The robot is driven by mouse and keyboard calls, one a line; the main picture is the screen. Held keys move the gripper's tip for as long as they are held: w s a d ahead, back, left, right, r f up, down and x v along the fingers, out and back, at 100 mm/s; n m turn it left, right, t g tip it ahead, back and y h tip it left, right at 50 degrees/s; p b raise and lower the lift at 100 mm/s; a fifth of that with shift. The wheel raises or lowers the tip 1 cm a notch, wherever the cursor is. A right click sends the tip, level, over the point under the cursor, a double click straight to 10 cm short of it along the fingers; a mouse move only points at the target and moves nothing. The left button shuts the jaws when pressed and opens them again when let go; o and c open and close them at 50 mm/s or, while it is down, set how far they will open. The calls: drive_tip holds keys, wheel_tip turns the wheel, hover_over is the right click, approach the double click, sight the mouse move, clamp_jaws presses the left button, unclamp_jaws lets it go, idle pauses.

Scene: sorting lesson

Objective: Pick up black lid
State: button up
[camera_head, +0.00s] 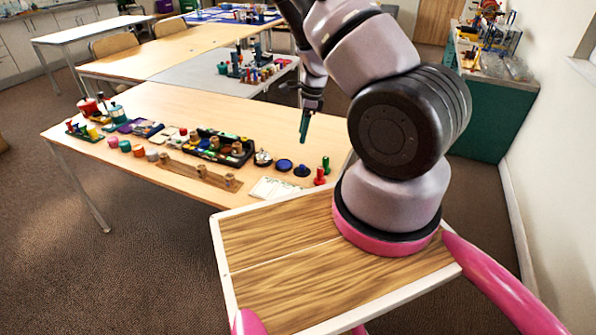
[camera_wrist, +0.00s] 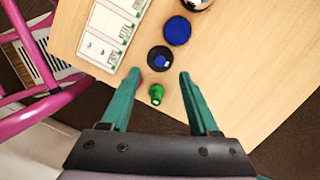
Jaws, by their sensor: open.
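The black lid (camera_wrist: 152,65) is a small dark disc with a blue knob on top. It lies flat on the wooden table, just beyond my fingertips in the wrist view. In the head view the lid (camera_head: 303,172) is near the table's right end, beside a blue disc (camera_head: 284,165). My gripper (camera_wrist: 158,74) is open, with its two green fingers apart and nothing held. In the head view my gripper (camera_head: 304,126) hangs above the table over that end, apart from the lid.
A green peg (camera_wrist: 157,94) shows between my fingers in the wrist view. A red peg (camera_head: 320,176) stands right of the lid. A white card (camera_head: 273,189) lies in front, and a black tray (camera_head: 245,155) with several pieces is to the left.

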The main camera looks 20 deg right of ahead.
sight(302, 165)
drive_tip(key=shift+m+h, duration=0.3)
wheel_tip(302, 165, down, 13)
drive_tip(key=shift+w+f, duration=0.1)
idle(0.4)
clamp_jaws()
